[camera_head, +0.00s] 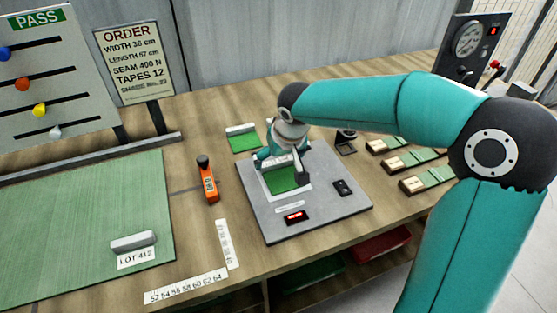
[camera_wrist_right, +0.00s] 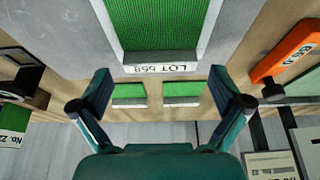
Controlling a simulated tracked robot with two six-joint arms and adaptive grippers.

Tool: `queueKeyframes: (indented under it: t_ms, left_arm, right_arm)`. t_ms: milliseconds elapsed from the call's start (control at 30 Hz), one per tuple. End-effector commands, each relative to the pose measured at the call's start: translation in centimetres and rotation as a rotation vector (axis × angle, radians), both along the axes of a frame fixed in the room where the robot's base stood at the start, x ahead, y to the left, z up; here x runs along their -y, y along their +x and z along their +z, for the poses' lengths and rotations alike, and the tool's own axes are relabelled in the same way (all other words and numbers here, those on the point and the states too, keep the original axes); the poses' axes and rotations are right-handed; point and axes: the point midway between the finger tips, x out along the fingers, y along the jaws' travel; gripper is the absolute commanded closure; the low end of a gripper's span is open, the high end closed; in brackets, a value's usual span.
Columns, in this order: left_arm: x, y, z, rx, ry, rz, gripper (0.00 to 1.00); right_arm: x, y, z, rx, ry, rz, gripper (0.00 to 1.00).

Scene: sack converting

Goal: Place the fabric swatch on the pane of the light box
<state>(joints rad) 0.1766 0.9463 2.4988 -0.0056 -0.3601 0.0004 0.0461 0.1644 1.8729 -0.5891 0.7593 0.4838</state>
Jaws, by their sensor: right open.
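The light box (camera_head: 330,207) is a grey slab on the bench with a red display. A green fabric swatch (camera_head: 283,180) lies over its pale pane (camera_head: 299,194), with pale margin showing around the cloth. The swatch also shows in the right wrist view (camera_wrist_right: 162,22), with a white bar labelled LOT 668 (camera_wrist_right: 160,68) at its far end. My right gripper (camera_head: 284,163) is open above the far part of the swatch; its fingers (camera_wrist_right: 160,88) stand apart with nothing between them. Part of the swatch is hidden by the gripper. My left gripper is not in view.
Two small green swatches lie behind the box; the left one (camera_head: 242,140) shows clearly. Several swatch blocks (camera_head: 412,160) lie right. An order sign (camera_head: 134,62) stands behind.

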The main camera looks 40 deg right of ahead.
Motion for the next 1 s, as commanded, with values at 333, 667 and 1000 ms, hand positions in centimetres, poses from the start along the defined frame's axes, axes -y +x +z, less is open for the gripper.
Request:
queueKeyframes:
  t_ms: [333,667,1000]
  left_arm:
    - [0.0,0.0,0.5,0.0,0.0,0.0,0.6]
    - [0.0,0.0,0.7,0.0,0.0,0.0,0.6]
    - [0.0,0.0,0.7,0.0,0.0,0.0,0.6]
  right_arm:
    - [-0.6,-2.6,6.7,0.005,0.001,0.0,0.0]
    - [-0.9,-3.7,9.2,0.0,0.001,0.001,0.0]
    - [-1.0,-3.7,9.2,0.0,0.001,0.001,0.0]
